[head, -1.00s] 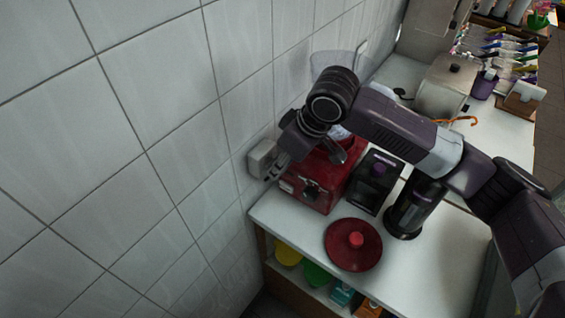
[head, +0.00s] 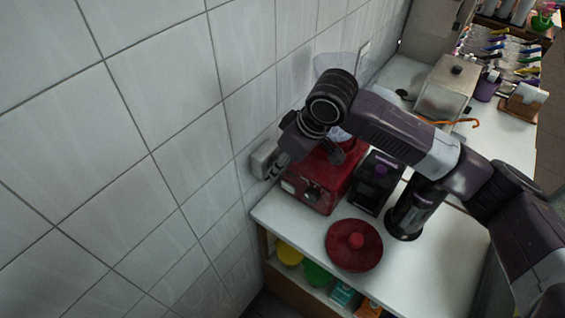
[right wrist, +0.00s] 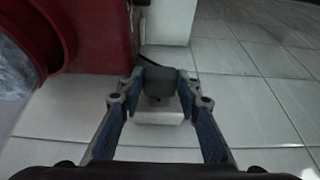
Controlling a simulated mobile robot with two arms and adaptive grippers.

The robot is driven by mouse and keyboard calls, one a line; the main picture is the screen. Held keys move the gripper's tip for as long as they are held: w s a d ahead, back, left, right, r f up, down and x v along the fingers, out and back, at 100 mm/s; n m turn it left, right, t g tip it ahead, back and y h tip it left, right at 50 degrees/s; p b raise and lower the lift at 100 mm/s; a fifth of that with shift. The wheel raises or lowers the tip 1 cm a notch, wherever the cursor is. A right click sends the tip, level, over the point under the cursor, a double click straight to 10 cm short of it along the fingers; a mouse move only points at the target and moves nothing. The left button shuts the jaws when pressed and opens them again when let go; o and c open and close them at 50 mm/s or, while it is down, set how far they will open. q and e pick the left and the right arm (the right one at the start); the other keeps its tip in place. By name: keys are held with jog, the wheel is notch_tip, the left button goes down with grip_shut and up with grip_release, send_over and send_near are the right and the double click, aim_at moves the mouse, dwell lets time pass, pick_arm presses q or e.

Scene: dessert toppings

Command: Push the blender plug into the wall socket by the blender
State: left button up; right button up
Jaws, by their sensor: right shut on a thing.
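The red blender base (head: 322,180) stands on the white counter near the tiled wall; its clear jug (head: 335,64) is partly hidden by my right arm. The white wall socket box (head: 262,158) is on the wall left of the blender. My right gripper (head: 274,168) is close beside the socket. In the right wrist view my right gripper (right wrist: 162,92) is shut on the dark grey plug (right wrist: 159,80), with its black cord behind. The pale socket box (right wrist: 158,114) lies directly at the plug's end. I cannot tell whether its pins are inside. My left gripper is not in view.
A red lid (head: 345,257) lies at the counter's front. A black and purple device (head: 376,183) and a dark cylinder (head: 413,212) stand right of the blender. A metal box (head: 447,90) is farther back. The tiled wall is close on the left.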

jog(key=shift+w+a, duration=0.15)
jog(key=shift+a, duration=0.1)
jog(key=shift+d+p, duration=0.2)
jog(key=shift+p, duration=0.15)
dwell(0.4)
jog(key=shift+s+d+r+p, duration=0.1)
jog(key=shift+s+d+p, duration=0.35)
jog(key=shift+p, duration=0.05)
jog(key=shift+w+a+p, duration=0.45)
jog(key=shift+a+p, duration=0.15)
jog(key=shift+a, duration=0.05)
dwell(1.5)
jog(key=o, duration=1.3)
